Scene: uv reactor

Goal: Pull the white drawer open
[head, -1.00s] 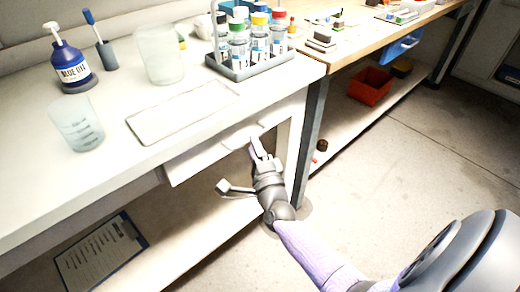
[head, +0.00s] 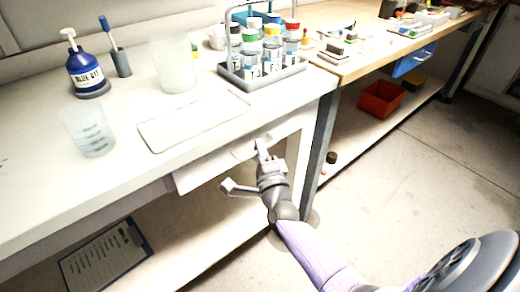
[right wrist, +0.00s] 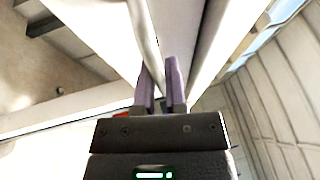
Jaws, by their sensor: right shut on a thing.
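The white drawer (head: 205,169) sits under the white table top in the head view, its front slightly forward of the table's edge. My right gripper (head: 262,150) is at the drawer's right part, shut on the drawer handle (head: 243,150). In the right wrist view, the two purple fingers (right wrist: 160,88) close around the pale handle bar (right wrist: 146,38). The fingers partly hide the handle in the head view. My left gripper is in neither view.
On the white table (head: 40,190) stand a blue bottle (head: 86,68), beakers, a flat white tray (head: 195,116) and a rack of vials (head: 265,72). A clipboard (head: 105,262) lies on the shelf below. A grey table leg (head: 322,135) stands right of my gripper.

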